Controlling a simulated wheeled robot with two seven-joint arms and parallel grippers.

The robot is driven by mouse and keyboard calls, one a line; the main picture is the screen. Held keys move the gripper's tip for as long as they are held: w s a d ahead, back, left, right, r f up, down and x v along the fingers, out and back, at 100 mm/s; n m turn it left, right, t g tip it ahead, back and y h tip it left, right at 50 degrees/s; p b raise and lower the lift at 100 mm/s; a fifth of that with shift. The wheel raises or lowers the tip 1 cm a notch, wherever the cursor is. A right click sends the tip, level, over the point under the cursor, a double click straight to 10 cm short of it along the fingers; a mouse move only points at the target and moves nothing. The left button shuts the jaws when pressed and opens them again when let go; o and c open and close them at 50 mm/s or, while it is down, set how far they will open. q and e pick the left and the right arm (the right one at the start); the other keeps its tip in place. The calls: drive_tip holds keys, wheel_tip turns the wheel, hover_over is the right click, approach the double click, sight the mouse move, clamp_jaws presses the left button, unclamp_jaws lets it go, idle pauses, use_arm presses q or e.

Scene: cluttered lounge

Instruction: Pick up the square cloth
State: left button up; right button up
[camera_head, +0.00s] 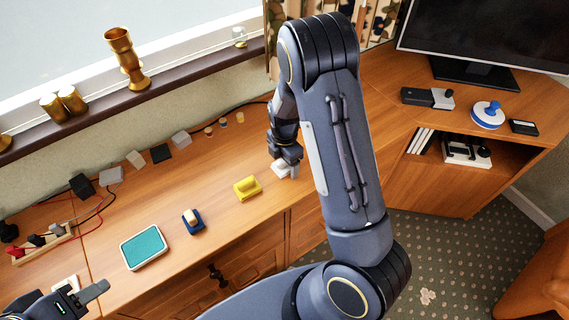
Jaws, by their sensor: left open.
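No piece is clearly a cloth. A flat square teal pad with a pale rim (145,247) lies on the wooden counter at the lower left. A small white piece with a dark mark (65,283) lies beside my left gripper (88,294), which is open at the bottom left corner and partly cut off. My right gripper (286,160) points down at the counter, right by a small white piece (281,169). I cannot tell whether it grips that piece, and its fingers are partly hidden.
A yellow block (247,188) and a blue holder (193,222) stand on the counter between the grippers. Small blocks and cables line the wall, with a wooden rack (40,243) at left. Gold cups (126,60) stand on the sill. A monitor (490,35) stands at right.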

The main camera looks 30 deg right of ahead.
drive_tip(key=c, duration=1)
drive_tip(key=shift+r, duration=0.15)
drive_tip(key=shift+r, duration=0.3)
wheel_tip(320, 180, up, 2)
drive_tip(key=shift+w+r, duration=0.1)
drive_tip(key=shift+r, duration=0.1)
drive_tip(key=s+a+r, duration=0.2)
drive_tip(key=s+r, duration=0.1)
drive_tip(key=s, duration=0.1)
drive_tip(key=s+a+r, duration=0.3)
drive_tip(key=s, duration=0.1)
drive_tip(key=s+a+r, duration=0.2)
drive_tip(key=s+r, duration=0.1)
drive_tip(key=s, duration=0.1)
drive_tip(key=shift+s+a+r, duration=0.1)
drive_tip(key=shift+a+r, duration=0.05)
drive_tip(key=shift+r, duration=0.25)
